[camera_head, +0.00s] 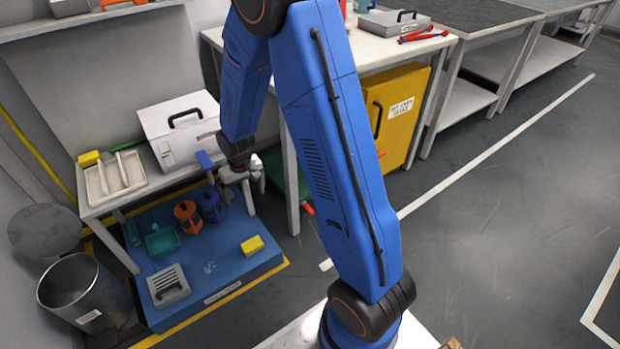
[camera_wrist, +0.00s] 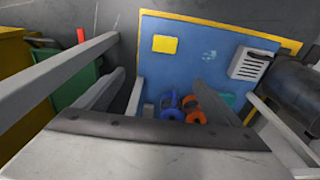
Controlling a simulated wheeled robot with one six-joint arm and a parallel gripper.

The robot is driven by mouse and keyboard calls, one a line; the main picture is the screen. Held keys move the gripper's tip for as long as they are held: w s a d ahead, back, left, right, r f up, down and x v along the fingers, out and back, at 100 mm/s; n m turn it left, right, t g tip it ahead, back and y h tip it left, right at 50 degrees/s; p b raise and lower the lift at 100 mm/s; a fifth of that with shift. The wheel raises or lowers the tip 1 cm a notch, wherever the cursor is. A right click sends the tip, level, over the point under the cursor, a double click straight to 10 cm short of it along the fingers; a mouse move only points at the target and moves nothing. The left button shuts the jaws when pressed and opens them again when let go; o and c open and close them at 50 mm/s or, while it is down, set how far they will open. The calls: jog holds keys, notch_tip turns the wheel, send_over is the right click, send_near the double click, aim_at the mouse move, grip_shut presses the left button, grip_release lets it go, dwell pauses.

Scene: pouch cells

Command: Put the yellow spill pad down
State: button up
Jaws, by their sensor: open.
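A yellow spill pad (camera_head: 252,245) lies flat near the right front of the low blue platform (camera_head: 222,262). In the wrist view the pad (camera_wrist: 165,44) lies on the blue surface (camera_wrist: 200,60), beyond my fingertips. My gripper (camera_head: 250,170) is above the back right of the platform, beside the small table's right end. It is apart from the pad. A second yellow block (camera_head: 89,158) sits on the small table by a white tray.
A metal bin (camera_head: 80,290) stands left. A table leg (camera_head: 290,180) is close to my gripper.

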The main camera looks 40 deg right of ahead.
jog(key=s+d+r+t, duration=0.1)
jog(key=s+r, duration=0.5)
jog(key=r, duration=0.4)
jog(key=s+d+r+t, duration=0.15)
jog(key=s+r, duration=0.35)
jog(key=r, duration=0.5)
jog(key=s+d+r, duration=0.1)
jog(key=s+r, duration=0.2)
jog(key=s, duration=0.4)
jog(key=s+r, duration=0.4)
jog(key=s, duration=0.3)
jog(key=s+d+r+t, duration=0.1)
jog(key=s+r, duration=0.2)
jog(key=s, duration=0.4)
jog(key=shift+d+r, duration=0.3)
